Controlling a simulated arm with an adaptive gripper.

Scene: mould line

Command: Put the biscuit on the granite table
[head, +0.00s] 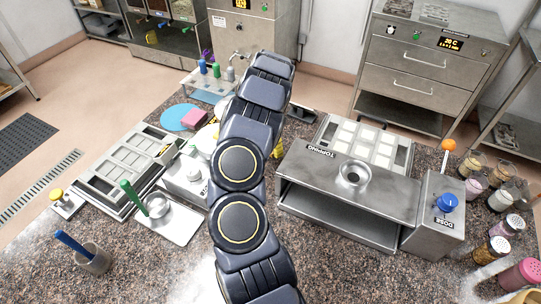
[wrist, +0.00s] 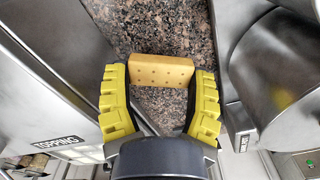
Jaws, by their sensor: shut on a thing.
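The biscuit (wrist: 161,70) is a golden-brown rectangle with small holes, seen in the wrist view. My gripper (wrist: 160,79) has its two yellow ribbed fingers on either side of the biscuit and is shut on it. The speckled brown-grey granite table (wrist: 172,24) shows behind the biscuit; I cannot tell whether the biscuit touches it. In the head view the granite table (head: 130,266) fills the foreground, and my arm hides the biscuit and most of the gripper.
The steel topping station (head: 345,190) stands right of my arm, with a dosing box (head: 433,215) beside it. A mould tray (head: 120,165) and a steel tray with a green-handled tool (head: 170,220) lie left. Several jars (head: 500,200) line the right edge. Bare granite shows in front.

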